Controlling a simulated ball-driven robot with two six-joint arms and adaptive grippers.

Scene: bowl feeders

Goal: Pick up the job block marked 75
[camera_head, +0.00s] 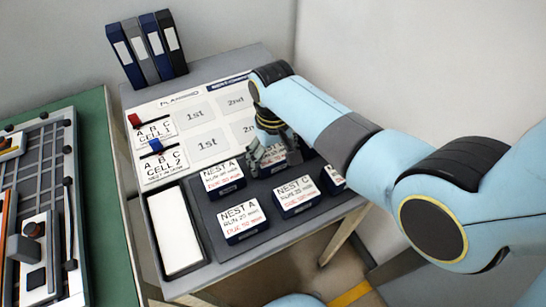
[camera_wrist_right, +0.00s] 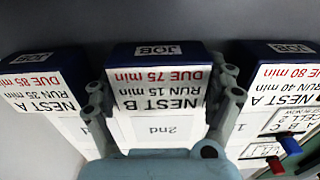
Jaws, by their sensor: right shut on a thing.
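The job block marked DUE 75 min (camera_wrist_right: 158,88) is dark blue with a white label reading NEST B, RUN 15 min. In the right wrist view it sits upside down between the two fingers of my right gripper (camera_wrist_right: 162,100), which is shut on it. In the head view the right gripper (camera_head: 268,155) reaches down over the back row of blocks and partly hides the held block (camera_head: 279,163). I cannot tell whether the block is clear of the tray. My left gripper is not in view.
Neighbouring blocks are DUE 80 (camera_wrist_right: 285,85) and DUE 85 (camera_wrist_right: 42,82). A NEST C block (camera_head: 296,196) and a NEST A block (camera_head: 242,221) stand in the front row of the dark tray (camera_head: 275,229).

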